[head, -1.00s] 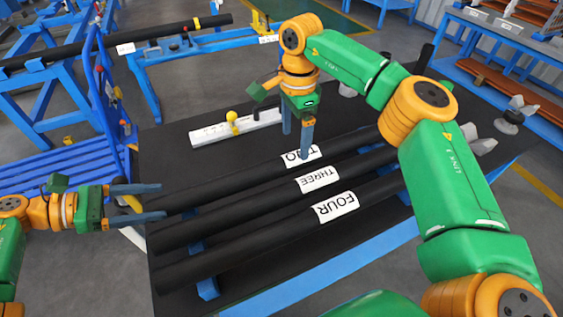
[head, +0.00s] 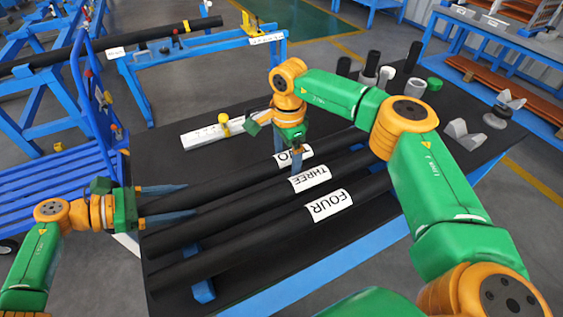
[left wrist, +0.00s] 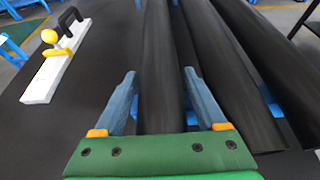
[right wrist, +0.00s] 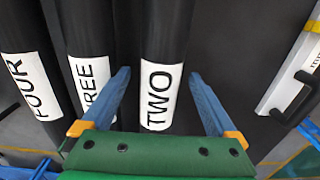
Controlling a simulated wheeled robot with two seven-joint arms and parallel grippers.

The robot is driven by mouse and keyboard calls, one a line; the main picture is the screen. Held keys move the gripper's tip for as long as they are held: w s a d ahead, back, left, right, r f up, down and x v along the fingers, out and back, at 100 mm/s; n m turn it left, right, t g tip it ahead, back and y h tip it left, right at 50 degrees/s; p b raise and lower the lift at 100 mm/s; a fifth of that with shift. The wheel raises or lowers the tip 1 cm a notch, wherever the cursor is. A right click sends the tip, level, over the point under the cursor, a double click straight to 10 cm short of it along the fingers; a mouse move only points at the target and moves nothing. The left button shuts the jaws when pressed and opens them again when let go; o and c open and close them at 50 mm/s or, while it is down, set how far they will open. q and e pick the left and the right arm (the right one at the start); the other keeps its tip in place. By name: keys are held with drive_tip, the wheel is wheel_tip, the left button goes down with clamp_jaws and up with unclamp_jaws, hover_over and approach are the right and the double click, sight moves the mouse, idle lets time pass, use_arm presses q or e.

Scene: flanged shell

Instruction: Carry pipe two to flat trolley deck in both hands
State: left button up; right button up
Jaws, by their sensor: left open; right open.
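Pipe two (head: 237,184) is a long black pipe with a white TWO label (head: 296,154), lying on the dark table as the rearmost of three parallel pipes. My left gripper (head: 190,200) is open at its left end; in the left wrist view the pipe (left wrist: 160,70) runs between the fingers (left wrist: 159,73). My right gripper (head: 288,166) is open at the label; in the right wrist view the pipe (right wrist: 166,30) lies between the fingers (right wrist: 159,73), which stand apart from it. The blue slatted trolley deck (head: 45,182) is at the left.
Pipe three (head: 230,211) and pipe four (head: 250,245) lie close in front. A white bar with a yellow knob (head: 205,136) lies behind. Grey V-blocks (head: 462,135) and upright cylinders (head: 388,75) stand at the table's right. The trolley's blue upright frame (head: 95,85) rises beside the deck.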

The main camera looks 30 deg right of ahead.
sight(287, 155)
use_arm(q)
drive_tip(key=c, duration=0.9)
use_arm(e)
drive_tip(key=c, duration=0.9)
use_arm(q)
clamp_jaws()
use_arm(e)
drive_tip(key=c, duration=0.4)
clamp_jaws()
use_arm(q)
drive_tip(key=shift+r, duration=0.1)
use_arm(e)
drive_tip(key=shift+r, duration=0.1)
